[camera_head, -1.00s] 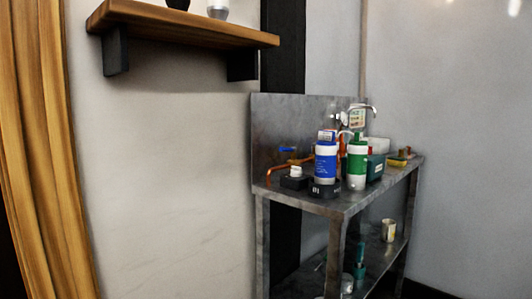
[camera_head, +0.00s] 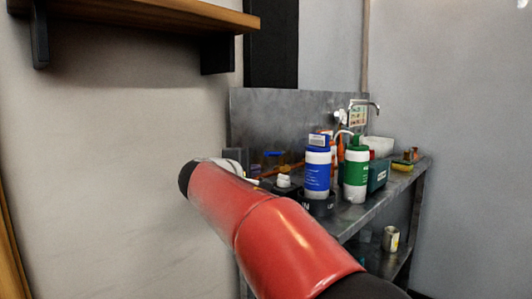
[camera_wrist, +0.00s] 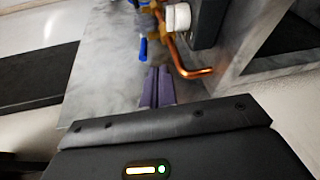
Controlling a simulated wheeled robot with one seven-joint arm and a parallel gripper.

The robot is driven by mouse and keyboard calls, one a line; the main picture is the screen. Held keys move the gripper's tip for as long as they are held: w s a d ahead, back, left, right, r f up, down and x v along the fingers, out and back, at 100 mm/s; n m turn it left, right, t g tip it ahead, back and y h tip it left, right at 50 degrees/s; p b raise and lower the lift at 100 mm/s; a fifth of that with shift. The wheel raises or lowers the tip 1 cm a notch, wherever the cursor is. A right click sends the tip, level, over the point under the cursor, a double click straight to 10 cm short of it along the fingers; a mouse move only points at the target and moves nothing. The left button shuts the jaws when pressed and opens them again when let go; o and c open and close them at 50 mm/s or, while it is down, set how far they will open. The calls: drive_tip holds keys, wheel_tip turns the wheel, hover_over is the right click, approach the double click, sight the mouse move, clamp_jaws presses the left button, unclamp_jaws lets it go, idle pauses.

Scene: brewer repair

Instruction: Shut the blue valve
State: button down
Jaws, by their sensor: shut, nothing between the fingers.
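The blue valve (camera_head: 273,154) shows as a small blue handle on the copper pipe, low in front of the steel back panel in the head view. In the wrist view its blue handle (camera_wrist: 143,48) lies just beyond and slightly left of my fingertips. My gripper (camera_wrist: 157,70) is shut and empty, its two purple fingers side by side. Whether the fingers touch the handle I cannot tell. In the head view my red arm reaches toward the bench and hides its left part; my fingers are not clear there.
The copper pipe (camera_wrist: 187,62) bends close to the right of my fingers. A white cap (camera_wrist: 178,17) is beyond it. A blue-labelled bottle (camera_head: 317,172) and a green-labelled bottle (camera_head: 355,174) stand on the steel bench (camera_head: 380,207). A wooden shelf (camera_head: 150,14) hangs at upper left.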

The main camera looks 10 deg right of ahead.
sight(275, 154)
drive_tip(key=shift+w+a+r+n+t, duration=0.55)
drive_tip(key=shift+w+a+r, duration=0.4)
drive_tip(key=shift+w+a, duration=0.25)
drive_tip(key=shift+w+d, duration=0.1)
drive_tip(key=p+x, duration=0.2)
drive_tip(key=x, duration=0.8)
drive_tip(key=shift+r+p, duration=0.15)
drive_tip(key=shift+p, duration=0.25)
drive_tip(key=shift+d+b, duration=0.15)
drive_tip(key=shift+b, duration=0.2)
